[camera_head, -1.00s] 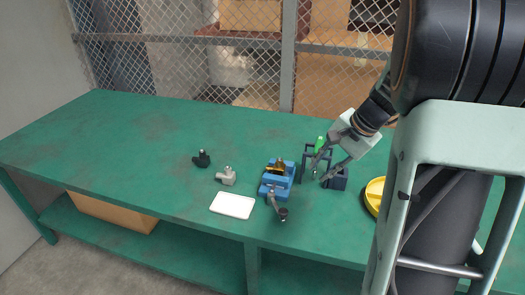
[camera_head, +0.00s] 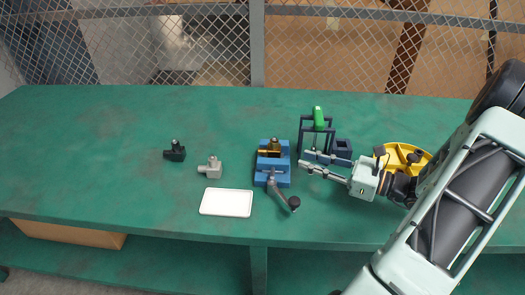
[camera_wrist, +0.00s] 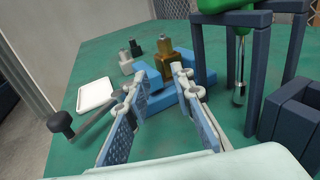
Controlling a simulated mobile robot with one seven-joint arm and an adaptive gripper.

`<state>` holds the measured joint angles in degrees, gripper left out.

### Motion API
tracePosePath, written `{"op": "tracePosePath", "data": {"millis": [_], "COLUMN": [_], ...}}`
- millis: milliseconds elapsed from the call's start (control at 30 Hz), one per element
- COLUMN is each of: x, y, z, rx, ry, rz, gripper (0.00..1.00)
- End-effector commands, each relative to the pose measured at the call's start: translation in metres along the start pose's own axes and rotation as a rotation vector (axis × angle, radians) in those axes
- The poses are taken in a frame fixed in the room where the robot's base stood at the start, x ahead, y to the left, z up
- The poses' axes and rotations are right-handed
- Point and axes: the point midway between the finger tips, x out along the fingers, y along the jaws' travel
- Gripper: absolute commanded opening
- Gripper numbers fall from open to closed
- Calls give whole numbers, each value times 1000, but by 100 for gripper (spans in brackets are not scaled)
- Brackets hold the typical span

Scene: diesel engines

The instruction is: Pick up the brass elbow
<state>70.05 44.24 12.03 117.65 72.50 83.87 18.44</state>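The brass elbow (camera_head: 273,145) sits in the blue vise (camera_head: 273,175), its dark-tipped stub pointing up. It also shows in the wrist view (camera_wrist: 178,66), ahead of the fingers and partly hidden by the right one. My gripper (camera_head: 303,160) is open and empty, just right of the vise, with its fingers pointing left towards the elbow. In the wrist view, the two finger pads (camera_wrist: 160,78) stand apart with a clear gap. I cannot tell whether a finger touches the vise.
The vise handle (camera_head: 283,195) sticks out at the front. A dark stand (camera_head: 303,133) with a green-handled screwdriver (camera_head: 318,118) and a dark open box (camera_head: 342,149) are close behind my gripper. A grey elbow (camera_head: 211,168), black elbow (camera_head: 175,152) and white tray (camera_head: 227,203) lie left. A yellow round thing (camera_head: 398,152) is right.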

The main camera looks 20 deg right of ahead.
Motion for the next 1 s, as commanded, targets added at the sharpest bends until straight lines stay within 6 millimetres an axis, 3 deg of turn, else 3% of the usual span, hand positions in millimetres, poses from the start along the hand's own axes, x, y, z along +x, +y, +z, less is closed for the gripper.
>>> {"op": "tracePosePath", "data": {"millis": [167, 400, 667, 1000], "x": [-5, 31, 53, 96], "y": [-7, -9, -9, -10], "z": [2, 4, 7, 16], "rx": [35, 35, 34, 35], "ry": [-59, -60, -58, -57], "rz": [-48, -47, -47, -47], "gripper": [22, 22, 22, 22]}}
